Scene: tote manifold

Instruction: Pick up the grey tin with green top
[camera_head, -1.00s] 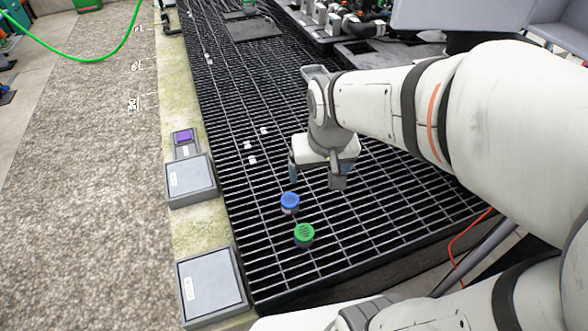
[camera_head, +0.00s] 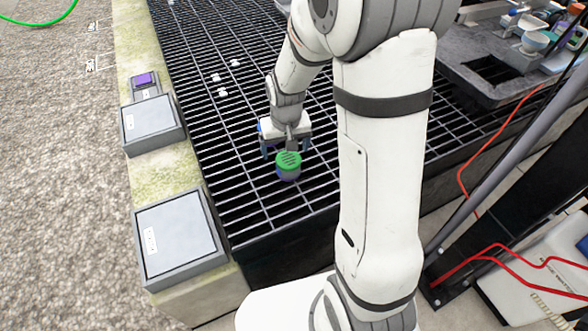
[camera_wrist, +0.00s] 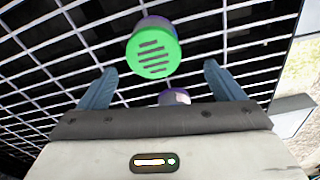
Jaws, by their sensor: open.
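The tin with a green slotted top (camera_head: 288,160) stands upright on the black grating in the head view. Its body looks bluish-purple there. In the wrist view its green top (camera_wrist: 153,52) lies ahead of the fingers, near the upper middle. My gripper (camera_head: 285,148) is open, low over the grating, just behind the tin as seen from the head camera. In the wrist view the two blue-grey fingers (camera_wrist: 159,68) are apart with no tin clasped. A second, purplish tin (camera_wrist: 174,97) shows partly between them, near the palm; in the head view my gripper hides it.
Grey boxes (camera_head: 181,240) sit on the concrete ledge to the left, one near and one farther (camera_head: 152,124). A purple-topped block (camera_head: 144,79) is beyond. Small white pieces (camera_head: 222,93) lie on the grating (camera_head: 262,205), which is otherwise open around the tin.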

